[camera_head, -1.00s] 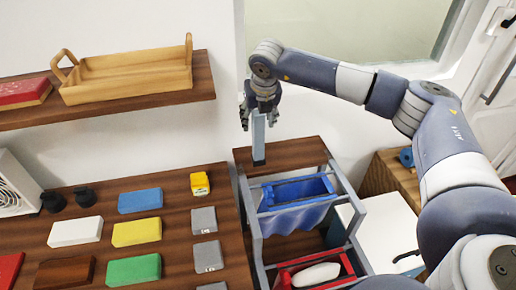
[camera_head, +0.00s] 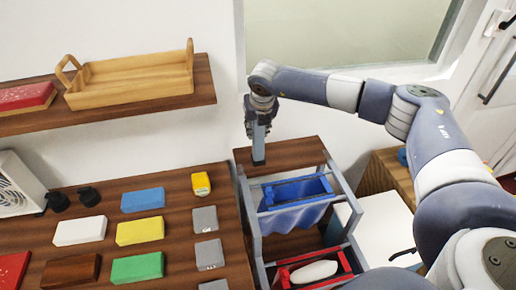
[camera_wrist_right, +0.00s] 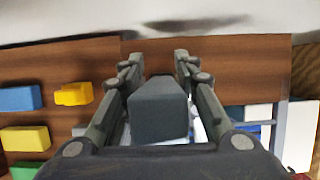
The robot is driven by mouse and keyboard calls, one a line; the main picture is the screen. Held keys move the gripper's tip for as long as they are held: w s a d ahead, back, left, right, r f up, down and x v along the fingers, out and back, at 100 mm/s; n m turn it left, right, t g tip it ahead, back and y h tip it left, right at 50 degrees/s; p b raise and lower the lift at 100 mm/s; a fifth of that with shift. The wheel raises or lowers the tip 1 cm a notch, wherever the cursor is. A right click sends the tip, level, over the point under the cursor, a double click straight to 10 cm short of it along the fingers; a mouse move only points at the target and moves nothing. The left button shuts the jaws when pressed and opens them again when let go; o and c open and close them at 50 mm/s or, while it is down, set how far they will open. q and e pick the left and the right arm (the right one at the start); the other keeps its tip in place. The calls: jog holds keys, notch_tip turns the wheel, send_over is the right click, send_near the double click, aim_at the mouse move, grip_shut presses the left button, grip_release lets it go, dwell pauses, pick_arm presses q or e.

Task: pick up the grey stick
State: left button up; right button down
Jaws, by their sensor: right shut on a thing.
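The grey stick (camera_head: 258,146) stands upright on the brown wooden top of the rack, near its back left corner. My right gripper (camera_head: 260,116) is around its upper part from above, and its fingers hide that part. In the right wrist view the stick (camera_wrist_right: 158,110) sits between the two fingers of my right gripper (camera_wrist_right: 158,85), which is shut on it. The lower end of the stick appears to touch the wooden top, though any small gap is hard to tell. My left gripper is not in view.
The rack's wooden top (camera_head: 300,152) is otherwise clear. Below it hang a blue bin (camera_head: 295,215) and a red bin (camera_head: 285,279). Coloured blocks, including a yellow one (camera_head: 139,231), lie on the counter (camera_head: 180,210) at left. A shelf with a wooden tray (camera_head: 130,90) is above.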

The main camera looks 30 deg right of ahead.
jog(key=s+d+r+b, duration=0.2)
jog(key=s+b, duration=0.2)
jog(key=s, duration=0.3)
jog(key=s+d+r+b, duration=0.3)
jog(key=s+b, duration=0.1)
jog(key=s, duration=0.4)
jog(key=shift+b, duration=0.35)
jog(key=shift+s, duration=0.1)
